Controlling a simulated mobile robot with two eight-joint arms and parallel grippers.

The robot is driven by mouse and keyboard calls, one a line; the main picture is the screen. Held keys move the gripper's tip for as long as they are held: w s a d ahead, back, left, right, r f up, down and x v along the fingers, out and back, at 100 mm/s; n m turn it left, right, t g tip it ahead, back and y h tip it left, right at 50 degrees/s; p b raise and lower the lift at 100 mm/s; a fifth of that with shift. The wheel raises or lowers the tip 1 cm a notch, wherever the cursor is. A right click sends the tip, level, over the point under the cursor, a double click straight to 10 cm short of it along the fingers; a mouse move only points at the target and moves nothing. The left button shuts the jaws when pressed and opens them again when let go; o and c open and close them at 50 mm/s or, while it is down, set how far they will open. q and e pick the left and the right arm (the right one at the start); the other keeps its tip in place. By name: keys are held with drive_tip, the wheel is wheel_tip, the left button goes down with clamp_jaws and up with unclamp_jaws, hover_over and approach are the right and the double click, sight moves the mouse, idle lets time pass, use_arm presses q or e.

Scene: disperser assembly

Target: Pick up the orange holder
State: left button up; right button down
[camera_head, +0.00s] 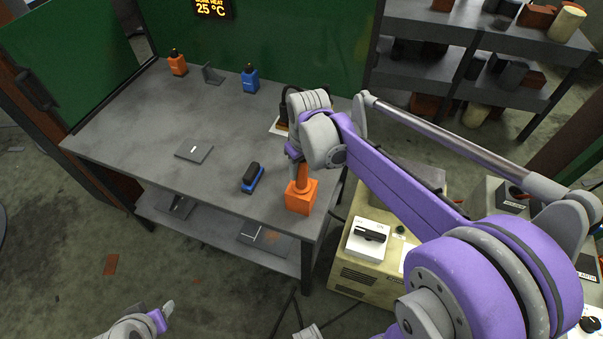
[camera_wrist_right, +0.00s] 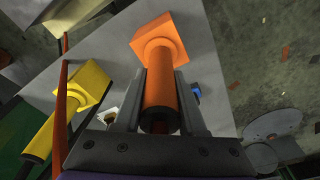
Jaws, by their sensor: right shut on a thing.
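The orange holder (camera_head: 301,197) is a square block with a round orange handle. It is in my right gripper (camera_head: 298,160), close to the right front corner of the table. In the right wrist view, the two fingers of my right gripper (camera_wrist_right: 160,90) lie on either side of the handle, and the block of the orange holder (camera_wrist_right: 160,38) sticks out beyond them. I cannot tell whether the block touches the table. My left gripper (camera_head: 158,318) shows only partly at the bottom edge of the head view, and its jaws are unclear.
On the grey table (camera_head: 130,130) stand a small orange item (camera_head: 177,65) and a blue item (camera_head: 249,79), both black-topped. A blue-and-black tool (camera_head: 253,178) and a dark plate (camera_head: 194,150) lie nearer. The wrist view shows a yellow handled block (camera_wrist_right: 82,85). A cream cabinet (camera_head: 365,275) stands right.

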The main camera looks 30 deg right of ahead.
drive_tip(key=shift+r, duration=0.1)
wheel_tip(320, 180, up, 10)
drive_tip(key=shift+f+p, duration=0.1)
drive_tip(key=shift+p, duration=0.25)
idle(0.3)
idle(0.6)
